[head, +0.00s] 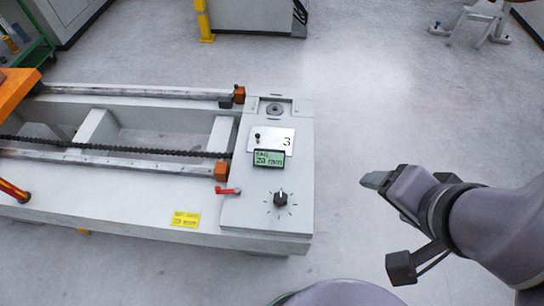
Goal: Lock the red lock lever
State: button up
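The red lock lever (228,191) is a small red handle on the front left part of the machine's light grey end block (265,213). It lies roughly level, pointing left and right in the picture. My gripper (372,181) is to the right of the block, well apart from the lever, over the open floor. Its fingers are seen from the side and appear close together, but I cannot tell whether they are open or shut. Nothing shows held in it.
Orange blocks (221,171) end the rails. A yellow label (185,220) is at left. Floor between block and gripper is clear.

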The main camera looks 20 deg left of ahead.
aim_at(237, 192)
jog(key=j+u, duration=0.25)
jog(key=u, duration=0.25)
jog(key=i+j+u, duration=0.15)
jog(key=u, duration=0.3)
jog(key=i+j+u, duration=0.1)
jog(key=u, duration=0.4)
jog(key=i+j+z, duration=0.4)
jog(key=j, duration=0.2)
jog(key=k+l, duration=0.05)
jog(key=k, duration=0.05)
